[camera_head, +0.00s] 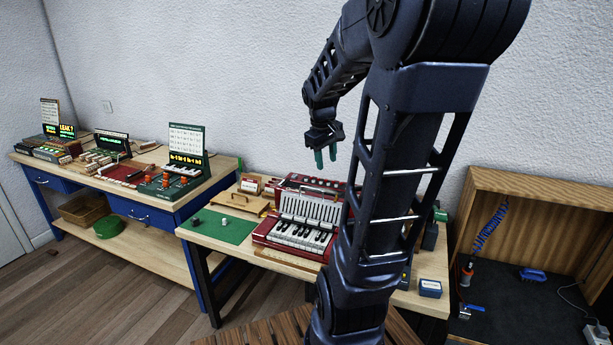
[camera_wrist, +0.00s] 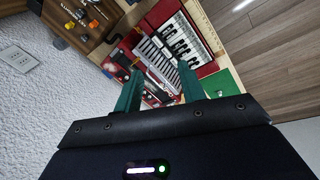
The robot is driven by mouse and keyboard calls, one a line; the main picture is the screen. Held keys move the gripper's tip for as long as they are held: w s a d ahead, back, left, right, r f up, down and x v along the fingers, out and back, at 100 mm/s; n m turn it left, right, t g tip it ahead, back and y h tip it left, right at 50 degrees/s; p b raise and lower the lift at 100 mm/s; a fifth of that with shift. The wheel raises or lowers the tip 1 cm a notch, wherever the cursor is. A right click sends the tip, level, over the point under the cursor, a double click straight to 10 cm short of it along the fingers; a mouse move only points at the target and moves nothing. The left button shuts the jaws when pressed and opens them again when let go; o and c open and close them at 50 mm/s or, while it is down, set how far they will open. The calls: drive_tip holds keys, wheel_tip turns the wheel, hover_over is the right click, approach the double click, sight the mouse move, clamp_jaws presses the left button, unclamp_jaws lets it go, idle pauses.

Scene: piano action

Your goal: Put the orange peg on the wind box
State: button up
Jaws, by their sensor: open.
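My gripper (camera_head: 326,156) hangs in the air above the back of the middle table, its two green fingers apart and pointing down. In the wrist view the gripper (camera_wrist: 160,72) has nothing between its fingers. Below it is a red keyboard unit (camera_head: 298,236), which also shows in the wrist view (camera_wrist: 178,38). A second red box (camera_head: 290,181) stands behind it. I cannot tell which thing is the wind box. Small orange pieces (camera_wrist: 93,24) lie at the upper left of the wrist view, too small to identify as the peg.
A green mat (camera_head: 222,226) with small pieces lies left of the keyboard. A blue box (camera_head: 430,288) is at the table's right end. A long bench (camera_head: 150,205) with several devices stands at left, an open wooden cabinet (camera_head: 545,192) at right. My arm hides part of the table.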

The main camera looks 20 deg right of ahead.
drive_tip(key=s+a+r+m+t+y, duration=0.1)
drive_tip(key=s+a+m+t+y, duration=0.1)
drive_tip(key=s+a, duration=0.9)
drive_tip(key=shift+s+a+r+m+t, duration=0.3)
drive_tip(key=shift+s+m+t, duration=0.2)
drive_tip(key=shift+m, duration=0.2)
